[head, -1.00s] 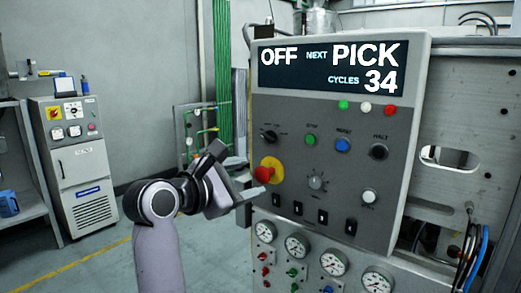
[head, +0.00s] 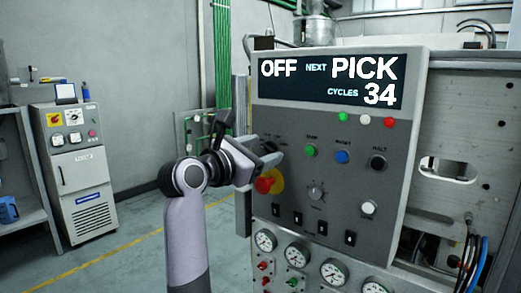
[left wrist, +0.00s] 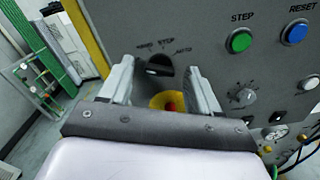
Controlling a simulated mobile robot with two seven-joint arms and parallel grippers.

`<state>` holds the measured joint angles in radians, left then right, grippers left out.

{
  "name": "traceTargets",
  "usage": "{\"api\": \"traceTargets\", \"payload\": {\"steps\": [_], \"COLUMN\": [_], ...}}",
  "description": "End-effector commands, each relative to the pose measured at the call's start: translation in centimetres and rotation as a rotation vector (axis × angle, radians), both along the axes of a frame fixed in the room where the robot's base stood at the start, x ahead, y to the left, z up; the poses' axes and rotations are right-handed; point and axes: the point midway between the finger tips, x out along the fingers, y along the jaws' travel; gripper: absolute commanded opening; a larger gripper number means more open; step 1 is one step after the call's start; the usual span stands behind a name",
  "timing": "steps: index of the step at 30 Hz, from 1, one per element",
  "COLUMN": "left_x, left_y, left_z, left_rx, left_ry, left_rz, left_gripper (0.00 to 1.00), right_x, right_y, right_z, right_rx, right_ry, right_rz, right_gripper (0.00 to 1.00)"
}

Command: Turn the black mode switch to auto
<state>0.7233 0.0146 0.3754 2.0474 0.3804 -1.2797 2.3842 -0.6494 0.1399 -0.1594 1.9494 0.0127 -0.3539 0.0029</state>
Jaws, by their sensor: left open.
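The black mode switch (left wrist: 159,66) is a round knob on the grey control panel, with small labels in an arc above it. In the left wrist view it lies between and beyond the two fingertips. My left gripper (left wrist: 160,80) is open, one finger on each side of the switch; I cannot tell whether either touches it. In the head view my left gripper (head: 264,151) is at the panel's left side and largely hides the switch. The display (head: 330,82) reads OFF, NEXT PICK, CYCLES 34. My right gripper is not in view.
A red emergency button on a yellow disc (head: 266,184) sits just below my left gripper. Green (head: 310,151) and blue (head: 342,157) buttons lie to the right. A selector knob (head: 316,192) and gauges are lower. A grey cabinet (head: 75,175) stands far left.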

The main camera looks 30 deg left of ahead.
Motion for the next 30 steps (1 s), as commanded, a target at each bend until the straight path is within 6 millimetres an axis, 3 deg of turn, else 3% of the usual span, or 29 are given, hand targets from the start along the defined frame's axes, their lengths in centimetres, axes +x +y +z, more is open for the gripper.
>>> {"api": "traceTargets", "payload": {"steps": [8,13,14,23,30], "left_x": [0.14,0.13,0.13,0.12,0.12], "left_y": [-0.01,-0.01,-0.01,-0.02,-0.02], "left_z": [0.01,0.00,0.00,-0.03,-0.06], "left_rx": [0.001,0.001,0.001,0.027,0.149], "left_ry": [-0.001,0.000,0.000,-0.002,-0.010], "left_rz": [0.001,0.000,0.000,0.000,-0.001], "left_gripper": [0.62,0.10,0.06,0.06,0.06], "right_x": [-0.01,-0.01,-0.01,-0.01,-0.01], "right_y": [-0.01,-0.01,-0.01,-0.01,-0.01], "right_z": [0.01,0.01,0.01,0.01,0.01], "right_rx": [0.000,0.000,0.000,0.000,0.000], "right_ry": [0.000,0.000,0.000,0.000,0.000], "right_rz": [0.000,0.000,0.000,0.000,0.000], "right_gripper": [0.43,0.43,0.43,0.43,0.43]}}
